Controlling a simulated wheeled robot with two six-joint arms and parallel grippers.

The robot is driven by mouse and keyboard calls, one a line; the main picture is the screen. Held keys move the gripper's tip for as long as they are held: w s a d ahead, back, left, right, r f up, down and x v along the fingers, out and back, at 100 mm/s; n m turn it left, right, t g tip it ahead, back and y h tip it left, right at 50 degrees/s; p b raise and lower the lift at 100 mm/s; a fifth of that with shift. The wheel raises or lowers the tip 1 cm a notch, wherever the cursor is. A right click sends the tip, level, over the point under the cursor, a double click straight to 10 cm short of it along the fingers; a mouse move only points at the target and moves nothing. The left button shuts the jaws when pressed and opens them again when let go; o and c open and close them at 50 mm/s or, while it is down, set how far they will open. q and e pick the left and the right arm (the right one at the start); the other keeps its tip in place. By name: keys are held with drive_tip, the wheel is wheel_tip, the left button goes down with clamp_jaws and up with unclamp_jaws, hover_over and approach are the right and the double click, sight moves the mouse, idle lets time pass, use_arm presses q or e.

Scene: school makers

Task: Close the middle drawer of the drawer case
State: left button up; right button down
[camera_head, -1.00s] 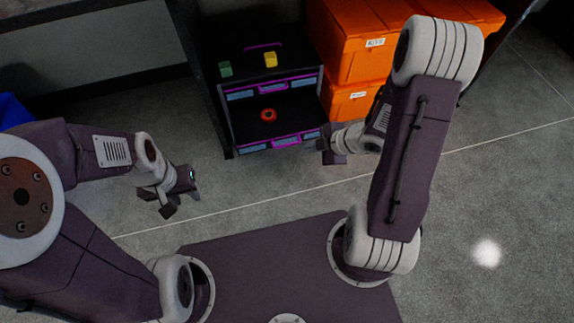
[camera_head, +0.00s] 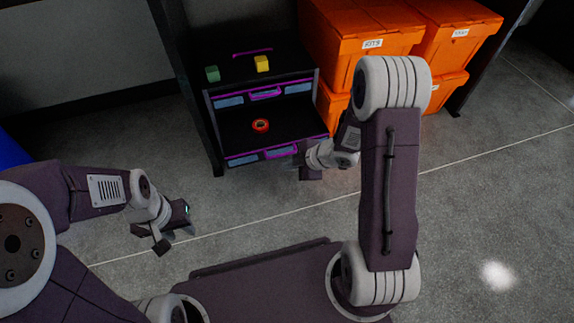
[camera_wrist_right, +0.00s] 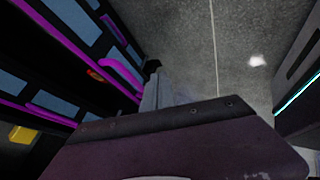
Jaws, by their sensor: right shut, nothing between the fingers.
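The black drawer case (camera_head: 211,135) with purple trim stands against the back in the head view. One drawer (camera_head: 289,122) is pulled out, below a closed drawer front (camera_head: 262,96), and holds a red round thing (camera_head: 260,126). Its front has a purple handle (camera_head: 280,151). My right gripper (camera_head: 300,172) is shut and empty, just in front of the right end of that drawer front; I cannot tell whether it touches. In the right wrist view its fingers (camera_wrist_right: 156,88) are beside the handle (camera_wrist_right: 122,74). My left gripper (camera_head: 176,240) hangs clear of the case, left of it.
The floor in front is clear.

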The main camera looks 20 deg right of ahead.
drive_tip(key=shift+w+r, duration=0.2)
drive_tip(key=shift+w, duration=0.4)
drive_tip(key=shift+w+r, duration=0.2)
drive_tip(key=shift+w, duration=0.4)
